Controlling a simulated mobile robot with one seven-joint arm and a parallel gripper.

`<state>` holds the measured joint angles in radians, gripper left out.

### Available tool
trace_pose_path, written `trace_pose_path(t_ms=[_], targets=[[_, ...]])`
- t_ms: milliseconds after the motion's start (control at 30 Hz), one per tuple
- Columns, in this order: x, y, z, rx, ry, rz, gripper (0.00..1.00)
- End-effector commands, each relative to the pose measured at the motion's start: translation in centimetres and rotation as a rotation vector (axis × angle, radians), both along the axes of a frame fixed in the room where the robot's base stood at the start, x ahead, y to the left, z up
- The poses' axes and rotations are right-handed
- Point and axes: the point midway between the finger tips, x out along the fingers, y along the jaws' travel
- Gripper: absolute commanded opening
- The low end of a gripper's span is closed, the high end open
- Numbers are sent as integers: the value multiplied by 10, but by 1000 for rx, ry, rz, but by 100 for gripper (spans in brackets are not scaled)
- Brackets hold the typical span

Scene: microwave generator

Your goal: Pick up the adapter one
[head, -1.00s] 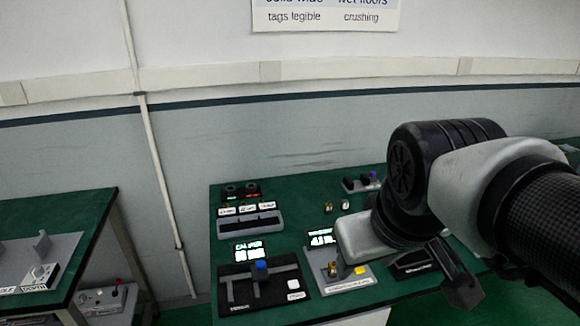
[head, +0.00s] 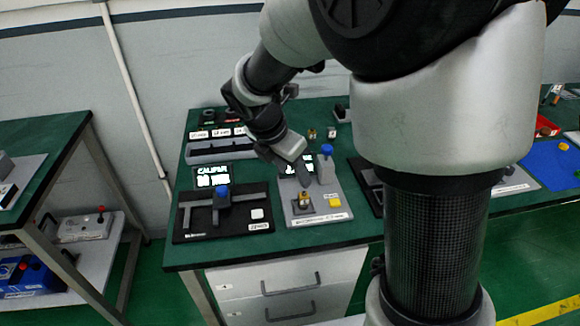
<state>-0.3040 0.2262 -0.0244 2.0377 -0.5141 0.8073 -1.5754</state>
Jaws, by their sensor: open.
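Small brass adapters show in the head view. One (head: 303,201) sits upright on the grey gauge station (head: 330,208) with the yellow button. Two more, a left one (head: 311,134) and a right one (head: 331,132), stand on the green bench behind it. No label tells which is adapter one. My gripper (head: 301,178) points down and to the right, just above the adapter on the station. It is open. The gap between its fingers is hard to see, and I cannot tell whether they touch the adapter. My gripper partly hides the station's lit screen.
A black caliper station (head: 222,226) with a blue knob stands left of the grey station. A grey rack (head: 215,151) with labels is behind it. My arm covers the right middle of the green bench (head: 186,257). A blue mat (head: 552,163) lies far right.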

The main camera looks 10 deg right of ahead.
Motion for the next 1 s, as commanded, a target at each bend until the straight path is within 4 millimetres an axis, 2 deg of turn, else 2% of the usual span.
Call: trace_pose_path(t_ms=[33, 200, 467, 733, 1000], targets=[[2, -4, -14, -1, 3, -2, 48], [9, -14, -43, 0, 1, -3, 48], [13, -20, -60, 1, 0, -3, 48], [18, -33, -97, 0, 2, -3, 48], [22, -36, -104, 1, -1, -3, 48]])
